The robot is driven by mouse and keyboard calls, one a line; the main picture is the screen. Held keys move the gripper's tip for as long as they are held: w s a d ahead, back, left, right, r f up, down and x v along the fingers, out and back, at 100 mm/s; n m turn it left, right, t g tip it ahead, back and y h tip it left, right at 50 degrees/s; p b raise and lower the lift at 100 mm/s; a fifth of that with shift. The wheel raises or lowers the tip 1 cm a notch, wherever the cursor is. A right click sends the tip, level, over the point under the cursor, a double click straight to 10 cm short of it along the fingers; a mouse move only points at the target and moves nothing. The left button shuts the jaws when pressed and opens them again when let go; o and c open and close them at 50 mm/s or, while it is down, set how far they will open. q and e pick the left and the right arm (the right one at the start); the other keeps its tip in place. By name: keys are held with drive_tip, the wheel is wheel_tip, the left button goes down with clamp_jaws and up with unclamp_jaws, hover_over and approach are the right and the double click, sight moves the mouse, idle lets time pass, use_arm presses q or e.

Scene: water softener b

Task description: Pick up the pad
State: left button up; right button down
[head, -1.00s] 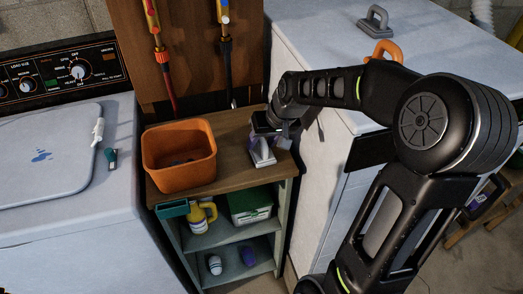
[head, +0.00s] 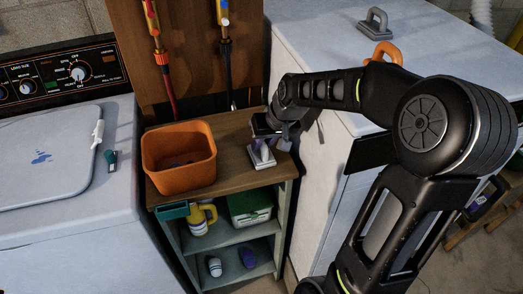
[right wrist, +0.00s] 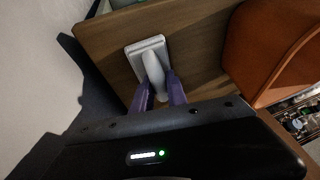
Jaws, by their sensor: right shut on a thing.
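The pad (head: 262,163) is a pale grey rectangular plate with a white raised handle. It is at the right part of the wooden top of the small shelf unit. In the right wrist view the pad (right wrist: 135,53) shows beyond the fingers, with its handle between them. My right gripper (head: 261,144) reaches down from above and is shut on the handle; its purple fingers (right wrist: 160,92) lie on either side of it. Whether the plate still touches the wood is hard to tell. My left gripper is not in view.
An orange bin (head: 180,158) stands left of the pad on the wooden top (head: 228,178). A white appliance (head: 305,65) rises close on the right, with grey (head: 374,20) and orange (head: 384,53) handled things on top. Pipes and valves hang behind.

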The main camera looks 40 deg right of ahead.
wheel_tip(320, 180, up, 10)
drive_tip(key=shift+b, duration=0.45)
idle(0.4)
drive_tip(key=c, duration=1.8)
unclamp_jaws()
clamp_jaws()
